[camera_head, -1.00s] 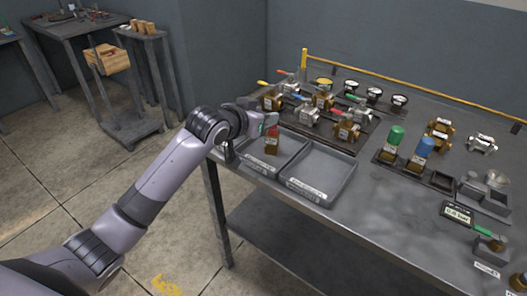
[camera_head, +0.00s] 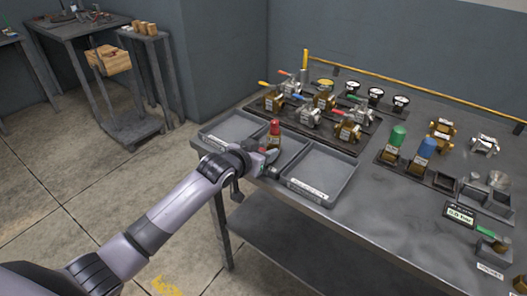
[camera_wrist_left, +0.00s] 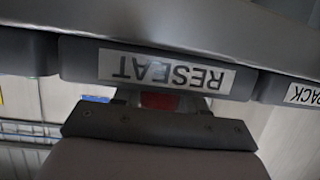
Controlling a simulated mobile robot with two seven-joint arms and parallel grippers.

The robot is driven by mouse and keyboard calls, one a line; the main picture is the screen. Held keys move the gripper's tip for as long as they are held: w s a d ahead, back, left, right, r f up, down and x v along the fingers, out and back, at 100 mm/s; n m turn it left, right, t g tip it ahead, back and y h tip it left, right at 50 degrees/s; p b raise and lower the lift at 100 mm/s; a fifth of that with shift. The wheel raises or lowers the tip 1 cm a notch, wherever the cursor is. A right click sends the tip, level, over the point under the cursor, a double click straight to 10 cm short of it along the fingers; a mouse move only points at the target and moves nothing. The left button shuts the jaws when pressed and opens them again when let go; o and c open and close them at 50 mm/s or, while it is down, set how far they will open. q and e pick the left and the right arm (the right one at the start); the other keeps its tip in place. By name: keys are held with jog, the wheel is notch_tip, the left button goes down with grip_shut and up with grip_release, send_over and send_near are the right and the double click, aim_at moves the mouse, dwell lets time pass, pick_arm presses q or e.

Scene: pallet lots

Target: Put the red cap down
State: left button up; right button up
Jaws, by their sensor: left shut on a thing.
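In the left wrist view a small red patch (camera_wrist_left: 160,101) shows beyond the gripper's dark body, below a tray label reading RESEAT (camera_wrist_left: 166,71), upside down. My right gripper is not in view.
The left tray (camera_head: 213,132) and the right tray (camera_head: 318,192) look empty. Several brass and steel valves (camera_head: 322,100) stand on a rack behind. Green (camera_head: 398,134) and blue (camera_head: 427,146) capped pieces stand to the right.

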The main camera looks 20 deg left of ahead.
pick_arm(q)
jog(key=shift+f, duration=0.1)
jog(key=o, duration=1)
jog(key=shift+o, duration=0.2)
jog(key=shift+r, duration=0.2)
jog(key=v, duration=1.2)
jog(key=s+f+g+y, duration=0.1)
jog(key=s+f+g, duration=0.1)
jog(key=s+f, duration=1.9)
jog(key=shift+s+d+n+g+p, duration=0.4)
jog(key=shift+s+d+p, duration=0.05)
jog(key=shift+s, duration=0.3)
jog(key=shift+r, duration=0.1)
